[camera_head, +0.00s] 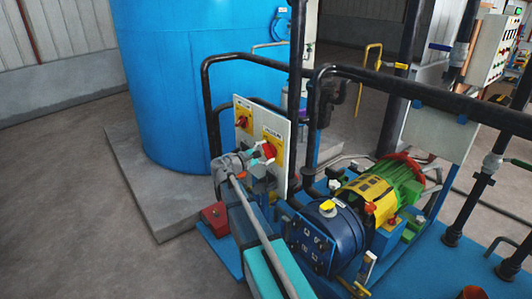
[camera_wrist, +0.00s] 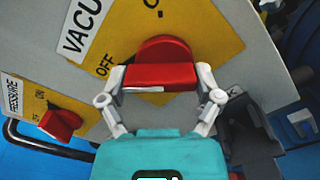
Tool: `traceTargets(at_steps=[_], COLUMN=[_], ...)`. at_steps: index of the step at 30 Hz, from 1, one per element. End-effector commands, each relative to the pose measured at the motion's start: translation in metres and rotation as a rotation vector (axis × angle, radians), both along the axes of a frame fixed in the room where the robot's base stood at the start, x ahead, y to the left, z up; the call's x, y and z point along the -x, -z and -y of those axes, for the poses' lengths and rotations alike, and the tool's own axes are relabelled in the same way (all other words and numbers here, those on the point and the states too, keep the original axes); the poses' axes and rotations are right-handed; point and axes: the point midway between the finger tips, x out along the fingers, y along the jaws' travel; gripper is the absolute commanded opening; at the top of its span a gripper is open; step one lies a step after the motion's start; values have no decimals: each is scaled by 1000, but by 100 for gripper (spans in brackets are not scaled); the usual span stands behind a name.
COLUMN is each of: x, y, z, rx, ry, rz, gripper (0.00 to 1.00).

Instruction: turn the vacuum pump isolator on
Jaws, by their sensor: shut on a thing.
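The vacuum isolator is a red rotary knob (camera_wrist: 158,66) on a yellow plate (camera_wrist: 215,38) with OFF and ON marks and a white label that begins "VACU" (camera_wrist: 84,25). In the head view the red knob (camera_head: 269,150) is on the right-hand yellow plate of the upright panel. My gripper (camera_wrist: 161,80) is shut on this knob, with one pale finger at each end of its red grip bar. The gripper (camera_head: 263,154) also shows in front of the panel in the head view. I cannot tell which mark the knob points to.
A second red knob (camera_wrist: 61,123), labelled PRESSURE, is beside it on the same panel (camera_head: 284,128). Dark pipes (camera_head: 250,57) rise close behind the panel. A motor and pump set (camera_head: 370,195) stands to the right, and a large blue tank (camera_head: 165,80) behind. Open floor lies left.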

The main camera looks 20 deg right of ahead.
Motion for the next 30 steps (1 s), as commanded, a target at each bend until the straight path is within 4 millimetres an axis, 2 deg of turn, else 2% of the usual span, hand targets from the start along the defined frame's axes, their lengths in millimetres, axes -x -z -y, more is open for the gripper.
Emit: traceTargets(at_steps=[11, 30], x=[-1, 0], y=[-2, -4], z=[3, 4], rx=[-46, -195], ry=[0, -3], rz=[198, 773], gripper=[35, 35])
